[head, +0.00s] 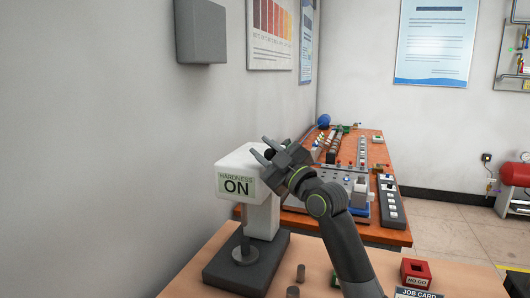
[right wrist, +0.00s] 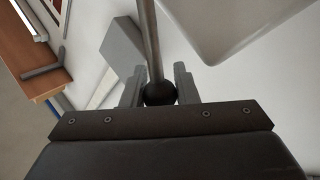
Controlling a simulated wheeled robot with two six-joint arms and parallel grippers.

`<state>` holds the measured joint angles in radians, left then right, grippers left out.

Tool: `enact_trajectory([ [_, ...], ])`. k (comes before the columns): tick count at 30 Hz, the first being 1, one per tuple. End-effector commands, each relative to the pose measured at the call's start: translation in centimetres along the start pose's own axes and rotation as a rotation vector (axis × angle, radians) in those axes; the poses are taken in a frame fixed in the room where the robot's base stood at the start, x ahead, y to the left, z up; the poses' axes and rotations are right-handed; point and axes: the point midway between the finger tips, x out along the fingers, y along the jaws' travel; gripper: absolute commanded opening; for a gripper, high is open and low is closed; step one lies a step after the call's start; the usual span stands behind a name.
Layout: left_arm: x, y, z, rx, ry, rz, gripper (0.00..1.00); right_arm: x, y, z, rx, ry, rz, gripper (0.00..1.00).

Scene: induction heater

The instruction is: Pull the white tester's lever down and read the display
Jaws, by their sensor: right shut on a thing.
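The white tester (head: 262,215) stands on a dark base at the front left of the near table. Its display (head: 237,185) faces me and reads "HARDNESS ON", with no number on it. My right gripper (head: 263,149) is at the top right of the tester's head. In the right wrist view, the lever is a metal rod (right wrist: 151,40) ending in a black ball knob (right wrist: 160,93). The knob sits between the fingers of my right gripper (right wrist: 158,88), which is shut on it. In the head view the gripper mostly hides the lever. My left gripper is out of view.
Small metal cylinders (head: 300,272) stand right of the tester's base. A red "NO GO" block (head: 415,272) and a job card (head: 418,294) are at the table's right. A second table (head: 390,237) with equipment stands behind. A wall is close on the left.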

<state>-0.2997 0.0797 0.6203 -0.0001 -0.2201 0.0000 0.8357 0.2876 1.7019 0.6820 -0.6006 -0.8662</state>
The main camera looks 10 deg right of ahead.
Motion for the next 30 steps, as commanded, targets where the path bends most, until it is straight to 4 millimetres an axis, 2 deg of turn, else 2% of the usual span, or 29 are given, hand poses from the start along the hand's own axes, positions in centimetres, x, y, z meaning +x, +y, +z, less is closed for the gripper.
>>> enact_trajectory([
  [3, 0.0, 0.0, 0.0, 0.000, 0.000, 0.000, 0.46, 0.0, -0.1, 0.1, 0.001, -0.003, -0.002, 0.00],
  [4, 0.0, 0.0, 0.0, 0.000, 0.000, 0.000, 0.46, 0.0, -0.1, 0.1, 0.001, -0.003, -0.002, 0.28],
  [9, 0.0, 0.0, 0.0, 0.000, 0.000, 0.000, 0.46, 0.0, 0.0, 0.1, 0.000, -0.002, -0.001, 0.48],
  [16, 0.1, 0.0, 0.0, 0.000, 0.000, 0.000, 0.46, -0.1, 0.0, 0.1, 0.000, -0.001, -0.001, 0.48],
  [20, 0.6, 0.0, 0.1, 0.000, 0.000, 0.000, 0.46, -0.8, -0.1, 0.2, -0.001, -0.001, 0.000, 0.48],
  [26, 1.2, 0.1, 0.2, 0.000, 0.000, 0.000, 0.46, -3.7, 0.5, -0.3, -0.006, -0.001, 0.001, 0.48],
  [30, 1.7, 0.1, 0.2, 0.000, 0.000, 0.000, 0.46, -6.4, 1.1, -1.0, -0.006, -0.002, 0.000, 0.48],
])
